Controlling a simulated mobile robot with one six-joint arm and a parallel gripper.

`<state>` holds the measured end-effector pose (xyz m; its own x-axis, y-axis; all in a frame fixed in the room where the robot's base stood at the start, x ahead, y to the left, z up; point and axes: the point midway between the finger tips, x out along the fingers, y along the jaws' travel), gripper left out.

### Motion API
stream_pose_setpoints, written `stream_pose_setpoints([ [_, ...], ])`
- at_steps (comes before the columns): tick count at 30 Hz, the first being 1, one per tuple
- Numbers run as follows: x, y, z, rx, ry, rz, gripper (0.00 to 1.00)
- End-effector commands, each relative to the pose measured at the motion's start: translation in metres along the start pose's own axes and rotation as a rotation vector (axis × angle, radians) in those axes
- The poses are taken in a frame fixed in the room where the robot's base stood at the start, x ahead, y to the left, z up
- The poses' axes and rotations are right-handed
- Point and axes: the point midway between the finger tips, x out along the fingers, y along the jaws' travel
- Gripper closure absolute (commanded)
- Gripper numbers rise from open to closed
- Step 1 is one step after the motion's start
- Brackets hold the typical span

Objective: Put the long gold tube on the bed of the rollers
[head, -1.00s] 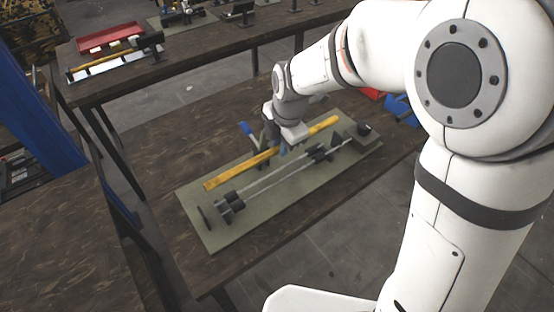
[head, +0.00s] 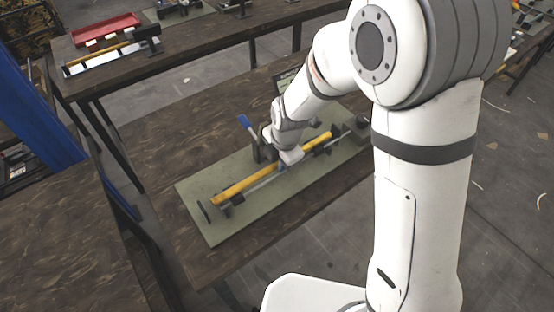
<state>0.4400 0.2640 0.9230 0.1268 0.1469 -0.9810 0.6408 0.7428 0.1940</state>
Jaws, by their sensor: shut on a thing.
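The long gold tube (head: 241,186) lies lengthwise over the rollers, in line with the rails. My gripper (head: 283,164) is shut on it near its middle; the fingertips are mostly hidden behind my wrist. The rollers (head: 228,205) show as dark blocks at the tube's left end, with more dark blocks (head: 318,148) near its right end. Grey rails (head: 264,180) run between them. Whether the tube rests on the rollers or hangs just above them, I cannot tell.
The rollers stand on a green-grey plate (head: 208,229) on a dark wooden table. A dark block (head: 358,125) stands at the plate's right end. A back table holds a red tray (head: 105,28).

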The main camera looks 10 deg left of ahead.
Motion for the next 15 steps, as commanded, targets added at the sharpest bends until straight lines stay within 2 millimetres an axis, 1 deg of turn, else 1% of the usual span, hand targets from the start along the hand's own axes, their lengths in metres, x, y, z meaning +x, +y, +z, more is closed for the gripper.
stream_pose_setpoints([
  [1, 0.0028, -0.0003, 0.0, 0.0, 0.0, 0.001, 1.0],
  [2, 0.0027, -0.0005, -0.0001, 0.0, 0.0, 0.0, 0.8],
  [3, 0.0016, -0.0002, -0.0002, 0.0, 0.0, 0.0, 0.77],
  [9, 0.0014, -0.0001, -0.0004, -0.001, 0.0, 0.0, 0.6],
  [10, 0.0014, -0.0001, -0.0004, -0.001, 0.0, 0.0, 0.59],
  [15, 0.0014, 0.0, -0.0006, -0.001, 0.0, 0.0, 0.59],
])
